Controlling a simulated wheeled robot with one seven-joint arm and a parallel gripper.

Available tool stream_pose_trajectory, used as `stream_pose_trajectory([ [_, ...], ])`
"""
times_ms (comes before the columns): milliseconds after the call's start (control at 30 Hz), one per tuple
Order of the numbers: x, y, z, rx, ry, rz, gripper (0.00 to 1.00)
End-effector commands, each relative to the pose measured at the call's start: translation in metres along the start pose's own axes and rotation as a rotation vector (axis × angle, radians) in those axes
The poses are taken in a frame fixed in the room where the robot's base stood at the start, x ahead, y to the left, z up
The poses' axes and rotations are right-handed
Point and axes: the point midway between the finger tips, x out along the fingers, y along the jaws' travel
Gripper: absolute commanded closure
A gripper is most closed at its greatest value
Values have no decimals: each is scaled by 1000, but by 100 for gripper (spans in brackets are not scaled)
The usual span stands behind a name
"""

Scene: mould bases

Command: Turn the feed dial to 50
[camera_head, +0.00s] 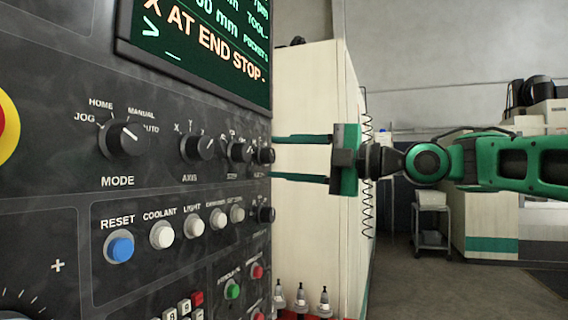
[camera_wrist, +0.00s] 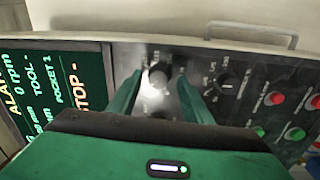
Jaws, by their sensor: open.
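A small black dial (camera_head: 265,155) sits at the right end of the top dial row on the dark control panel (camera_head: 60,170). Its label is too small to read, so I cannot tell whether it is the feed dial. A similar dial (camera_head: 265,215) sits below it. My gripper (camera_head: 275,158) is open, its two green fingers reaching from the right to the panel edge, above and below the upper dial. In the wrist view my gripper (camera_wrist: 160,79) has its fingers on either side of a knob (camera_wrist: 158,75); contact cannot be told. Another dial (camera_wrist: 225,82) lies right of them.
Mode dial (camera_head: 128,138), axis dial (camera_head: 197,147) and another dial (camera_head: 239,151) stand left of my fingers. A screen (camera_head: 205,40) above reads "X AT END STOP". Push buttons such as blue reset (camera_head: 119,247) sit below. A pale cabinet (camera_head: 310,90) stands behind the fingers.

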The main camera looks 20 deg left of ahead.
Motion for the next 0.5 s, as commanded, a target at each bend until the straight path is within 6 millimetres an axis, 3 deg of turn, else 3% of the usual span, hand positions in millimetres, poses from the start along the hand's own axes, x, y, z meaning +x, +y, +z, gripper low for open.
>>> stream_pose_trajectory([
  [300, -59, 0, 2, 0, -5, 0, 55],
  [500, -87, 0, 3, 1, -4, 0, 55],
])
